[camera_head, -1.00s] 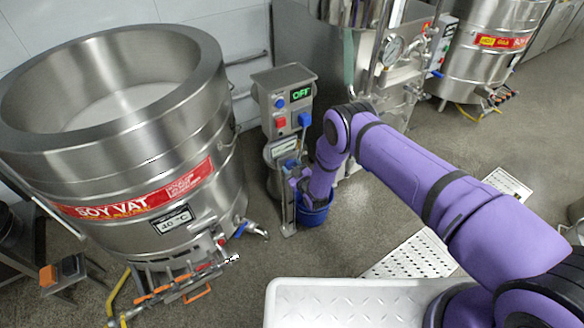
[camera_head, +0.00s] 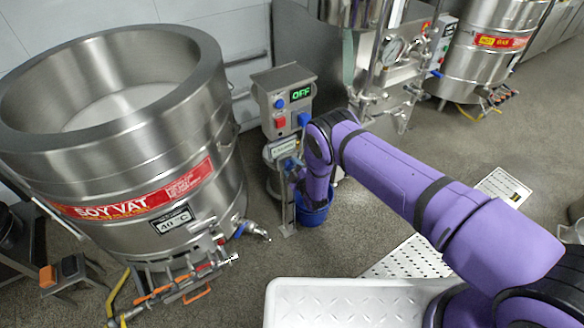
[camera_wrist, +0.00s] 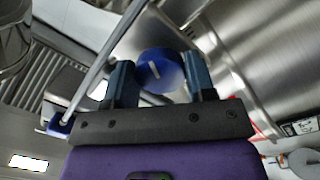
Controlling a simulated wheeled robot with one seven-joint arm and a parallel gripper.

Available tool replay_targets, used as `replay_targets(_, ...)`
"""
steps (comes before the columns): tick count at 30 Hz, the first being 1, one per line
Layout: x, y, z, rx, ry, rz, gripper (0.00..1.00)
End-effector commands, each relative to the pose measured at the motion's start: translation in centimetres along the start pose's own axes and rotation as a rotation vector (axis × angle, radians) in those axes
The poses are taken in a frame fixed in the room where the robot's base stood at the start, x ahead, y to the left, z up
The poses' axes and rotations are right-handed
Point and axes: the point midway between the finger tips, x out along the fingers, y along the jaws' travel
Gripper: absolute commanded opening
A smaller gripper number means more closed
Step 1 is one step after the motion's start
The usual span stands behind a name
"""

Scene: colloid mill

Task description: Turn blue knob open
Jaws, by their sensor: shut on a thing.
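The blue knob (camera_wrist: 160,72) is round with a short pale line on its face, and sits between my two fingers in the wrist view. My gripper (camera_wrist: 161,80) is shut on it, with one dark blue finger at each side of the knob. In the head view my gripper (camera_head: 293,174) is at the lower front of the colloid mill (camera_head: 280,150), below its control box. My forearm and wrist hide much of that spot there, so the knob's turn is hard to judge. The control box's green display (camera_head: 301,93) reads OFF.
A blue bucket (camera_head: 314,217) stands on the floor right under my wrist. The large steel soy vat (camera_head: 120,160) is close on the left, with a valve (camera_head: 252,229) sticking out toward the mill. Steel piping with a gauge (camera_head: 392,48) stands behind my arm.

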Motion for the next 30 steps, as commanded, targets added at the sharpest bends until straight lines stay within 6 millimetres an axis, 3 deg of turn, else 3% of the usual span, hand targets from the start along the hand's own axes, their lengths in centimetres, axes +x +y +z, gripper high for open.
replay_targets(10, -0.1, 0.0, 0.2, -0.003, -0.004, 0.0, 0.27)
replay_targets(11, -0.1, 0.0, 0.2, -0.003, -0.003, 0.0, 0.57)
replay_targets(13, -0.1, 0.0, 0.2, -0.003, -0.003, 0.0, 0.73)
replay_targets(14, -0.1, 0.0, 0.2, -0.003, -0.003, 0.0, 0.75)
replay_targets(23, -0.2, 0.0, 0.1, -0.002, -0.001, -0.001, 0.75)
replay_targets(30, -3.2, -0.1, 0.1, -0.002, -0.003, -0.003, 0.75)
